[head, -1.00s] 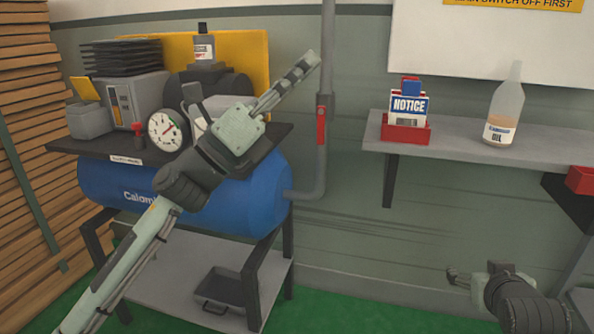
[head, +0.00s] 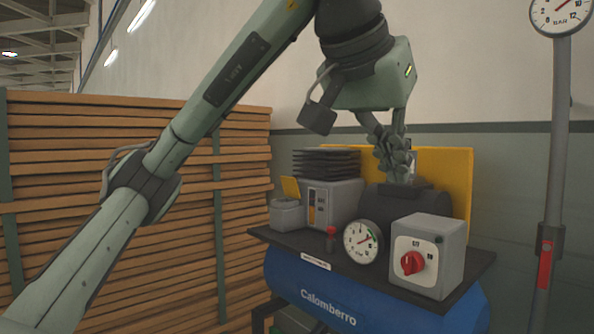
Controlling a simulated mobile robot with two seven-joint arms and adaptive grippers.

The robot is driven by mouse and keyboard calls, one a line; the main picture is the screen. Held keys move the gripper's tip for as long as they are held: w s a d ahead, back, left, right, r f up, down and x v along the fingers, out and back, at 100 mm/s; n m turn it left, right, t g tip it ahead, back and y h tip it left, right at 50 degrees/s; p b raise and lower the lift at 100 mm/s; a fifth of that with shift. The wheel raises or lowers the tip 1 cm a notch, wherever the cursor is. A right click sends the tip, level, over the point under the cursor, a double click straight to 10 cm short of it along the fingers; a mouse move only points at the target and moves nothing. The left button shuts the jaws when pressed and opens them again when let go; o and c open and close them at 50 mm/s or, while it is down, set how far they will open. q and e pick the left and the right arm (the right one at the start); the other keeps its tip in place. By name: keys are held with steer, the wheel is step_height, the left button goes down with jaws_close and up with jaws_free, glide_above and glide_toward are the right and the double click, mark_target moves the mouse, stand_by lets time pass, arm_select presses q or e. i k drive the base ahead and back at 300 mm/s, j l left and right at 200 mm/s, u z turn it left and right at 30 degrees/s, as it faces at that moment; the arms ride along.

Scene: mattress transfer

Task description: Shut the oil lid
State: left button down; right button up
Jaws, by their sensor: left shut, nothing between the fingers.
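A raised yellow flap (head: 290,187) stands tilted on a small grey box (head: 287,215) at the left of the compressor top. I cannot tell for certain that this flap is the oil lid. My left gripper (head: 399,178) points down, shut and empty, over the dark motor cylinder (head: 376,207), to the right of the flap and apart from it. Its fingers hide most of what stands on the cylinder; a small pale patch shows behind them. I cannot tell whether the fingertips touch the cylinder. My right gripper is out of view.
A grey switch box (head: 436,255) with a red knob and a pressure gauge (head: 362,242) stand at the front of the blue compressor (head: 330,303). A grey unit (head: 333,202) stands beside the flap. Stacked planks (head: 100,165) fill the left; a pipe (head: 556,140) rises at right.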

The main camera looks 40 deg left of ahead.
mark_target(290, 184)
steer(key=i+j, duration=0.15)
steer(key=j, duration=0.25)
steer(key=i+j+z, duration=0.1)
steer(key=j, duration=0.25)
steer(key=i+j, duration=0.2)
steer(key=j, duration=0.2)
steer(key=i+j, duration=0.1)
steer(key=j, duration=0.3)
steer(key=i+j+z, duration=0.1)
steer(key=j, duration=0.3)
steer(key=i+j, duration=0.15)
steer(key=j, duration=0.25)
steer(key=i+j+z, duration=0.1)
steer(key=j, duration=0.3)
steer(key=i+j, duration=0.15)
steer(key=j, duration=0.25)
